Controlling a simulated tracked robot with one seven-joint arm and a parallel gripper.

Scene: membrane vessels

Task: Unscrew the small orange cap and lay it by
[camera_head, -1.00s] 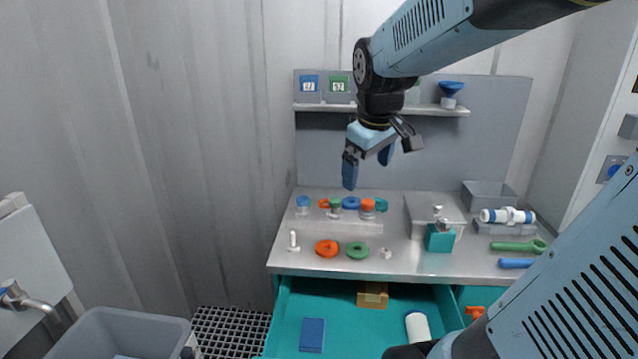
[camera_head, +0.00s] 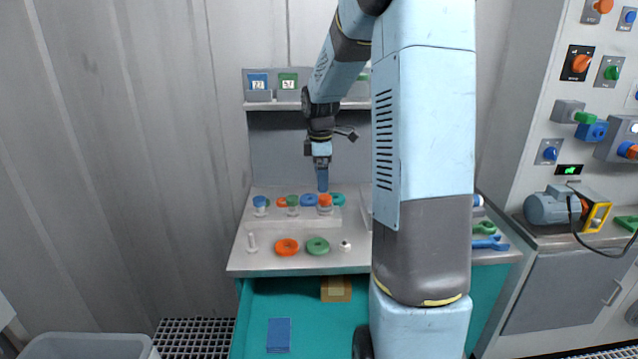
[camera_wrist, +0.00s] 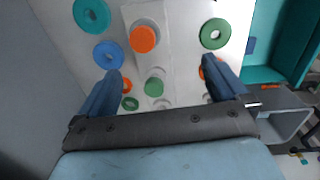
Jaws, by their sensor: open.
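The small orange cap (camera_head: 324,200) sits on a clear vessel at the right end of a row on a low rack (camera_head: 302,220). In the wrist view the orange cap (camera_wrist: 143,38) shows from above, ahead of my fingers and between their lines. Beside it in the row are a green cap (camera_head: 292,200) and a blue cap (camera_head: 260,201), each on a vessel. My gripper (camera_head: 322,187) points down just above the orange cap. In the wrist view my gripper (camera_wrist: 161,68) is open, fingers wide apart, with nothing between them. Whether a finger touches the cap cannot be told.
Blue (camera_head: 308,200) and teal (camera_head: 338,199) rings lie behind the rack. A larger orange ring (camera_head: 287,247), a green ring (camera_head: 317,246) and a small white piece (camera_head: 345,245) lie in front. The bench front (camera_head: 270,264) has some free room. A teal drawer (camera_head: 300,305) stands open below.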

